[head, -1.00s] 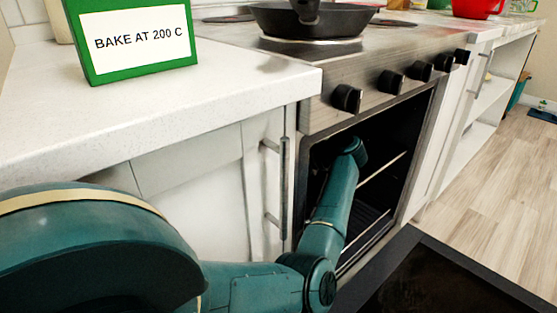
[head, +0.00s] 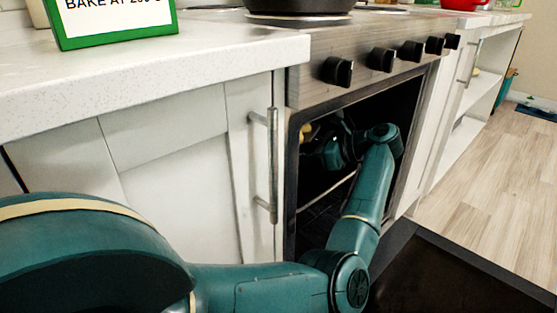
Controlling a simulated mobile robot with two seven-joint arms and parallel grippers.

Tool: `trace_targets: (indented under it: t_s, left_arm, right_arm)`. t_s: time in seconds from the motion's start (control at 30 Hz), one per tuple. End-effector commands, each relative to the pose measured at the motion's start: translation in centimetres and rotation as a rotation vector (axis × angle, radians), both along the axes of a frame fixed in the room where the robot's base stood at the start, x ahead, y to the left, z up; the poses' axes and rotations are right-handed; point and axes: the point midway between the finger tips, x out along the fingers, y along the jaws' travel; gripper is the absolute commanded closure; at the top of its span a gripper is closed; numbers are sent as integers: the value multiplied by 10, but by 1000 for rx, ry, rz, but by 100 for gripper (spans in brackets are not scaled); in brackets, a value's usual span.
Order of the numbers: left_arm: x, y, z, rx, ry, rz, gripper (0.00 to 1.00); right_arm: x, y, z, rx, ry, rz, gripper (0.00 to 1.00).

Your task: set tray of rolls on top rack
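The oven (head: 292,190) stands open, with its door (head: 420,280) folded down in front. My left arm comes in from the left and bends up into the dark oven cavity. My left gripper (head: 322,150) is inside the upper part of the oven, small and in shadow. I cannot tell whether its fingers are open or shut. A small yellowish thing (head: 306,132) shows beside it near the oven's left wall; I cannot make out what it is. A rack edge (head: 328,194) shows lower down. No tray can be made out. My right gripper is not in view.
A green-framed sign (head: 115,22), its top cut off, stands on the white counter (head: 200,55). A dark pan (head: 300,6) is on the stove above a row of black knobs (head: 337,71). A cabinet handle (head: 272,165) sticks out left of the oven. Floor (head: 490,190) at right is clear.

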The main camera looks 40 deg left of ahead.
Motion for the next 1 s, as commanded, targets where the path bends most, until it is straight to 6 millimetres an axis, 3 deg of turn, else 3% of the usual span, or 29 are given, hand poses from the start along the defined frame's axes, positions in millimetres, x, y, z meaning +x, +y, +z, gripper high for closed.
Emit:
trace_targets:
  t_s: [0.2,0.37,1.0]
  left_arm:
    - [13,-42,2,-2,3,-4,55]
    - [18,-56,2,-1,2,-1,55]
    - [19,-60,1,-1,2,0,55]
  right_arm:
    - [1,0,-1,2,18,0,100]
    - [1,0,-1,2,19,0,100]
    - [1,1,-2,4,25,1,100]
